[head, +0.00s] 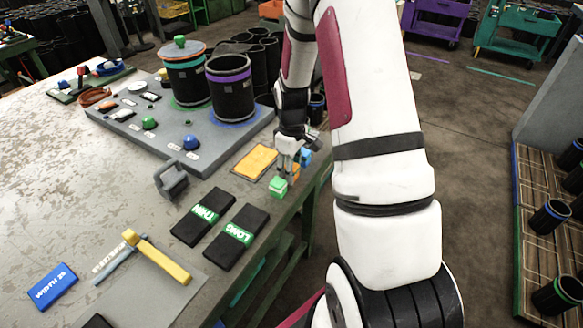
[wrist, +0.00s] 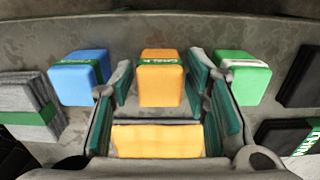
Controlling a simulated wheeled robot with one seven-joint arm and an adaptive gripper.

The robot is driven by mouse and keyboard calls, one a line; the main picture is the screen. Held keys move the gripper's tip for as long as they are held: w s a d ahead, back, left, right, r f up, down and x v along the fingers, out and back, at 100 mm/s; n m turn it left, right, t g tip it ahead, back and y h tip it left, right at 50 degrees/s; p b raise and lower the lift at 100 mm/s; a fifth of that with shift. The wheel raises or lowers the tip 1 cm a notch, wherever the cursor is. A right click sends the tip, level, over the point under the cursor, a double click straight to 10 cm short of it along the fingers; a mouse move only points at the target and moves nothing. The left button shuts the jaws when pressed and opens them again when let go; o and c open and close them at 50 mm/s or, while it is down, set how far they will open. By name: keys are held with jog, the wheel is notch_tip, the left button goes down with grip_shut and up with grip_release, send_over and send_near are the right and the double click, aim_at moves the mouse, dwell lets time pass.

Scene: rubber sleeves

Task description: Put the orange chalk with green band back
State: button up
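The orange chalk (wrist: 160,85) is a block with a dark green band near its top end in the wrist view. It stands on the table between a blue block and a green block. In the head view the orange chalk (head: 295,171) is partly hidden by my gripper (head: 290,154), which points down just above it. In the wrist view my gripper (wrist: 161,82) is open, its two green-padded fingers on either side of the orange chalk, with visible gaps. Whether the fingertips reach down beside it is unclear.
The blue block (wrist: 80,78) and green block (wrist: 242,77) stand close on either side. A yellow-orange cloth (head: 255,161) lies left of my gripper. Black banded packs (head: 236,236) lie nearer. A grey board (head: 215,148) holds tall black containers. The table's right edge is close.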

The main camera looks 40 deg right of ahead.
jog(key=shift+r, duration=0.1)
notch_tip(320, 180, up, 12)
jog(key=s+a+r+m+t, duration=0.2)
jog(key=s+a+r, duration=0.5)
jog(key=a+r, duration=0.5)
jog(key=s+a+r+m+t, duration=0.1)
jog(key=s+a+r, duration=0.1)
jog(key=s+a, duration=0.2)
jog(key=s+a+r+m, duration=0.1)
jog(key=s+a+r, duration=0.2)
jog(key=s, duration=0.8)
jog(key=shift+s+a+r+t, duration=0.15)
jog(key=shift+a+t, duration=0.2)
jog(key=shift+t, duration=0.05)
jog(key=shift+r+p, duration=0.85)
jog(key=shift+r, duration=0.05)
